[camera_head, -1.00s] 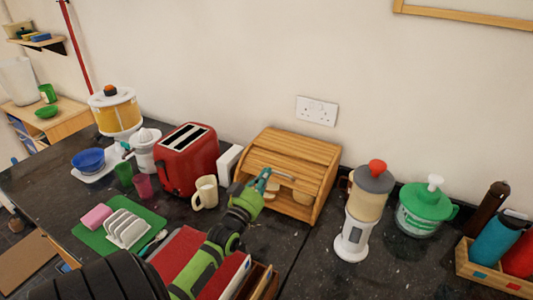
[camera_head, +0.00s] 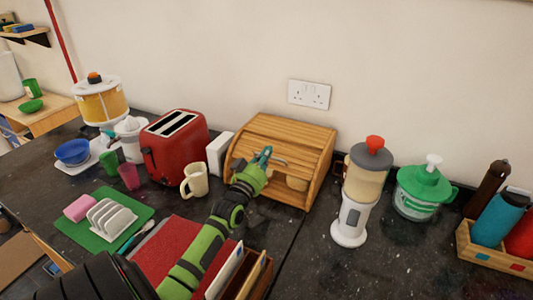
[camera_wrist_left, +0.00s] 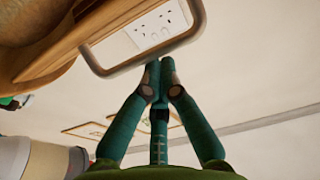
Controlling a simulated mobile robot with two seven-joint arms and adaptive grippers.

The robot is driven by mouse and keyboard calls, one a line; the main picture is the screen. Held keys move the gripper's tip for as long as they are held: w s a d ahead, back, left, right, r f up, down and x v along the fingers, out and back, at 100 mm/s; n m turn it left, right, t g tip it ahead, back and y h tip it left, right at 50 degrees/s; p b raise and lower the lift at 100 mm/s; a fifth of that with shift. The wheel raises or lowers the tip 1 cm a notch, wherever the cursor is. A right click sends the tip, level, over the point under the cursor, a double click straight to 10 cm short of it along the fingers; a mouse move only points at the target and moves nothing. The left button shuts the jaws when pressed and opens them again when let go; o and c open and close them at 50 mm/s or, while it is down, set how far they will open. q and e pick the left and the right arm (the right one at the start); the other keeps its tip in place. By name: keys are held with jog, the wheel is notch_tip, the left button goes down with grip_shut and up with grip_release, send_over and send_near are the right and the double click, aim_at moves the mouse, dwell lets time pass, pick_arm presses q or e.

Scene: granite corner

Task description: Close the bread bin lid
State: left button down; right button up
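The wooden bread bin (camera_head: 285,132) stands against the wall in the head view. The handle joins the wooden lid edge (camera_wrist_left: 60,50). My right gripper is not in view.
Left of the bin stand a cream mug (camera_head: 195,181) and red toaster (camera_head: 174,148). Right of it stand a grinder-like appliance (camera_head: 355,205) and green-lidded container (camera_head: 422,190). A red book (camera_head: 178,245) lies under my left arm. Dark counter is clear right of the bin's front.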

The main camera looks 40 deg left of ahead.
pick_arm(q)
jog(key=s+f, duration=0.1)
jog(key=s+d+f, duration=0.1)
jog(key=s+f, duration=0.1)
dwell(0.4)
jog(key=shift+r, duration=0.1)
